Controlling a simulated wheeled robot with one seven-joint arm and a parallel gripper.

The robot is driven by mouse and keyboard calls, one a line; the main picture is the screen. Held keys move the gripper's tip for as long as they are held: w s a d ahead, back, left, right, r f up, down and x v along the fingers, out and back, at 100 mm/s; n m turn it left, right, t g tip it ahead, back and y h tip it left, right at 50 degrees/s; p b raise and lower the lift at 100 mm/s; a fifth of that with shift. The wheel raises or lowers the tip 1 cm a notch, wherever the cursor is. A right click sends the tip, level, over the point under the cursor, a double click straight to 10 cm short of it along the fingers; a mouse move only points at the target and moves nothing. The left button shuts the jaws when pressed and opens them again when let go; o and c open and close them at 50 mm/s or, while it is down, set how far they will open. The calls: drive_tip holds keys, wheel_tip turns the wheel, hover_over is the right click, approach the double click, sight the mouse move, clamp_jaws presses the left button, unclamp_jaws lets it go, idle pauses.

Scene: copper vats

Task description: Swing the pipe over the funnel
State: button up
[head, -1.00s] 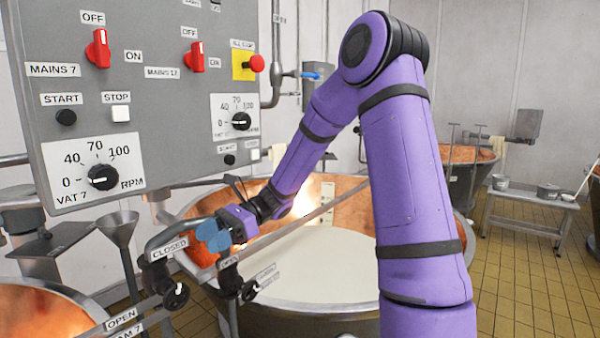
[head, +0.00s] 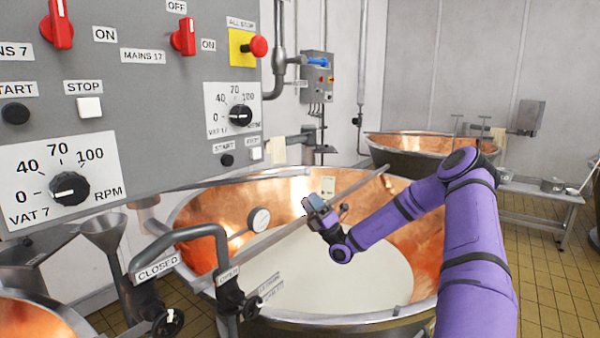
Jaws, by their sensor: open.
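The bent grey pipe (head: 185,234) rises at the near rim of the large copper vat and arches left. Its left end comes down behind the CLOSED label, right of the funnel. The metal funnel (head: 105,232) stands upright at the left; its mouth looks open, with no pipe end above it in this view. My gripper (head: 315,204) is open and empty. It appears over the vat, right of the pipe and clear of it.
The large copper vat (head: 185,213) holds pale liquid. A long bar (head: 345,194) crosses above it near my gripper. Black-knobbed valves (head: 250,308) stand at its near rim. The grey control panel (head: 140,85) overhangs the left side. Another vat (head: 400,160) stands behind.

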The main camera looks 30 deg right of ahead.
sight(294, 173)
drive_tip(key=shift+m+t+h, duration=0.4)
drive_tip(key=shift+h, duration=0.3)
drive_tip(key=x, duration=1)
drive_tip(key=shift+w+d+r, duration=0.2)
drive_tip(key=shift+d, duration=0.1)
clamp_jaws()
